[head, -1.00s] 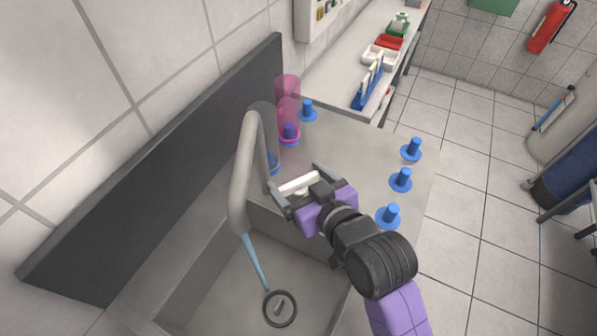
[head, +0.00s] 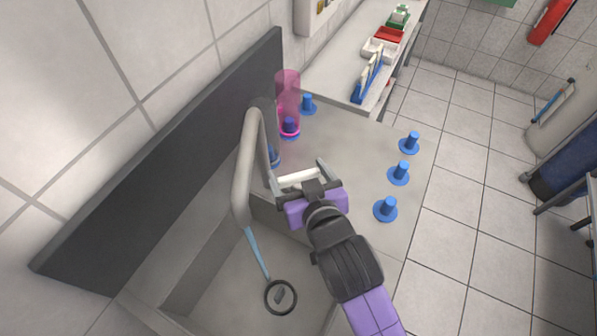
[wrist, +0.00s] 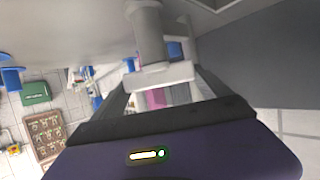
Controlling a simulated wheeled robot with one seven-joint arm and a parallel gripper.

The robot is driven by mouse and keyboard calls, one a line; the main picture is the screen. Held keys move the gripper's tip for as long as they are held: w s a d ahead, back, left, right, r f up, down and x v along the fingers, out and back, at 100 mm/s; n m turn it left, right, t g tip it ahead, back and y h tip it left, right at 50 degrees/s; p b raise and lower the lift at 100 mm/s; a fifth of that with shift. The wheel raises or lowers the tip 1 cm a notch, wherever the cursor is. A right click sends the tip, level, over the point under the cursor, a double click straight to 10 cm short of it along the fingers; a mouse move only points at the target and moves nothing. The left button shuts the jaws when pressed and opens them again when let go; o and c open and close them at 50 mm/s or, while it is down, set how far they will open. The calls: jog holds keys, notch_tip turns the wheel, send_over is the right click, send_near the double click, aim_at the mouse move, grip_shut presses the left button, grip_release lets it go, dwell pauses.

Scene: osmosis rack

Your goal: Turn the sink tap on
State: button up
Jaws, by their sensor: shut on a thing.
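The grey gooseneck tap (head: 243,165) arches over the sink (head: 215,285) in the head view. A thin blue stream of water (head: 257,252) runs from its spout down to the dark drain ring (head: 269,288). My gripper (head: 298,172) is beside the tap, to its right, with its fingers at the two ends of a white lever bar (head: 297,178). It is shut on this lever. In the wrist view the pale lever (wrist: 160,77) lies between the fingers, joined to a grey round post (wrist: 148,35).
Several blue pegs (head: 398,173) stand on the counter right of my gripper. A clear pink cylinder (head: 288,92) stands on a peg behind the tap. A dark splashback (head: 160,165) rises at left. The floor at right is open.

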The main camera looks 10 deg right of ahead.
jog(key=o, duration=1.2)
jog(key=shift+c, duration=0.2)
jog(key=b+v, duration=0.1)
jog(key=v, duration=0.7)
